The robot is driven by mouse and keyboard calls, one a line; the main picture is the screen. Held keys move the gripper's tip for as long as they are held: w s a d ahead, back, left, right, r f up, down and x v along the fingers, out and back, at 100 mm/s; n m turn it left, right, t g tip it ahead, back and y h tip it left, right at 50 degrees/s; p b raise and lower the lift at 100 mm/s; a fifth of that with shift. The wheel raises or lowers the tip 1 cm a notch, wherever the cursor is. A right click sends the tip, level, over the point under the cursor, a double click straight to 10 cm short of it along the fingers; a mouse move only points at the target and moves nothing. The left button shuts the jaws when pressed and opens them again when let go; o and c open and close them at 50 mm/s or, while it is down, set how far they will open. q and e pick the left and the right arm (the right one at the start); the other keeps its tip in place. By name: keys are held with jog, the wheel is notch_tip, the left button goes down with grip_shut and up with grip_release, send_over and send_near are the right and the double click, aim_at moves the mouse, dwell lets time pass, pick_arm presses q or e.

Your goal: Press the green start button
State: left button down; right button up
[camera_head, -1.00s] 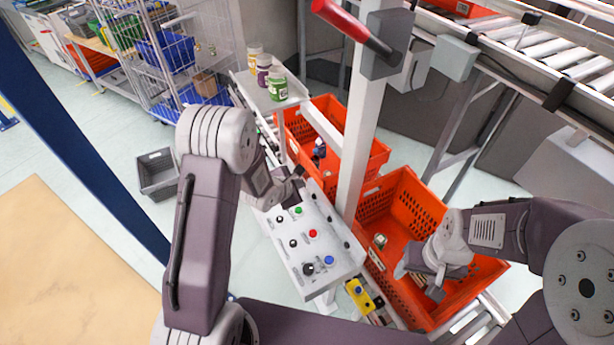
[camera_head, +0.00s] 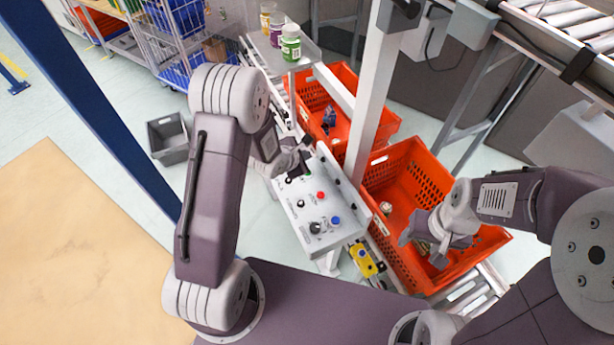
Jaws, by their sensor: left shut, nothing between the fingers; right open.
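The pale grey control panel (camera_head: 293,208) stands in the middle of the head view. It carries a red button (camera_head: 320,195), a blue button (camera_head: 336,220) and several black knobs. The green start button (camera_head: 308,174) barely shows at the panel's far end, mostly hidden by my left gripper (camera_head: 299,166). That gripper is shut and empty, with its tips right by the green button. I cannot tell whether they touch it.
A second orange tote (camera_head: 375,125) sits behind, with a small dark item in it. A white post (camera_head: 369,95) rises beside the panel. A yellow box (camera_head: 362,261) is mounted by the panel's near end. Jars stand on a shelf (camera_head: 300,58) at the back.

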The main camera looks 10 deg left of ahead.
pick_arm(q)
jog(key=f+b, duration=0.2)
jog(key=f, duration=0.1)
jog(key=f+b, duration=0.1)
jog(key=shift+w+f, duration=0.35)
jog(key=shift+f+b, duration=0.35)
jog(key=shift+f, duration=0.2)
jog(key=shift+s, duration=0.15)
pick_arm(e)
notch_tip(320, 180, down, 5)
jog(key=shift+w, duration=0.15)
jog(key=shift+w, duration=0.1)
dwell(0.5)
pick_arm(q)
jog(key=shift+f, duration=0.35)
pick_arm(e)
jog(key=shift+f, duration=0.15)
